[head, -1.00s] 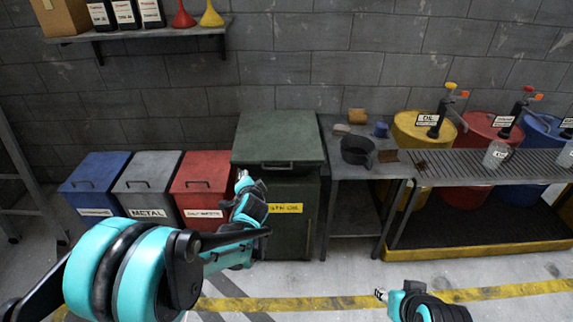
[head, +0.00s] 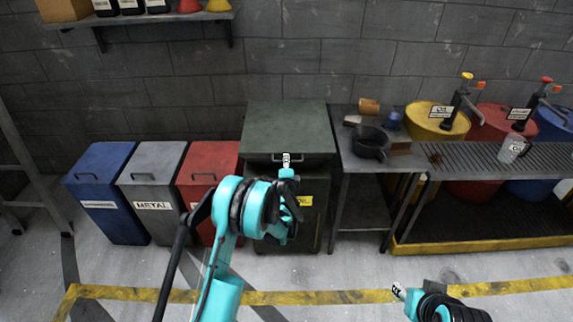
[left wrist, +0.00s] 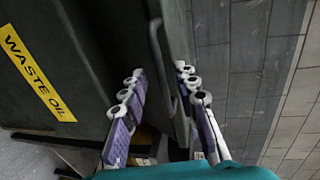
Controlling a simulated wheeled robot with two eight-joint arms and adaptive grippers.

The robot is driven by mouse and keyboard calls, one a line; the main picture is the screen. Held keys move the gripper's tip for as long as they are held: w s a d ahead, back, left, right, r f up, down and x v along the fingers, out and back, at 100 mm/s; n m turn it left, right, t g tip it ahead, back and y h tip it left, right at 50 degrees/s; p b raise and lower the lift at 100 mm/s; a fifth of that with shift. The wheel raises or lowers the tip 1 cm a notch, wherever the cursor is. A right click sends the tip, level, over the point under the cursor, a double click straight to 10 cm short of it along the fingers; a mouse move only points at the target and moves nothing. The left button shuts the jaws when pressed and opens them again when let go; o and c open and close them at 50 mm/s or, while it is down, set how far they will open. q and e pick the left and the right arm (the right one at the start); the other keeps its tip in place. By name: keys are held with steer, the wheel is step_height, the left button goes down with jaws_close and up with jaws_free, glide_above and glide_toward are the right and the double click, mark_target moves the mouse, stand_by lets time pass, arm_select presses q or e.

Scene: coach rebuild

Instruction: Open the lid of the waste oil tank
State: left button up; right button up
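The waste oil tank (head: 316,225) is a dark green metal box with a flat lid (head: 288,125) that lies shut. A bar handle (head: 312,157) sits at the lid's front edge, and a yellow label is partly hidden behind my left arm. In the left wrist view the "WASTE OIL" label (left wrist: 36,75) and the handle (left wrist: 158,55) show sideways. My left gripper (left wrist: 160,83) is open, with its fingers on either side of the handle and a gap visible between them. In the head view it (head: 286,161) is at the handle. My right gripper (head: 399,291) is low above the floor, its opening unclear.
Blue (head: 105,200), grey (head: 152,190) and red (head: 208,180) lidded bins stand left of the tank. A metal table (head: 350,150) with a dark pan (head: 370,142) stands close on its right. Drums stand behind a grated bench further right. The floor in front is clear.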

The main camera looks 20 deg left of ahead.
arm_select(q)
steer(key=shift+x, duration=0.9)
steer(key=shift+r, duration=0.1)
jaws_close()
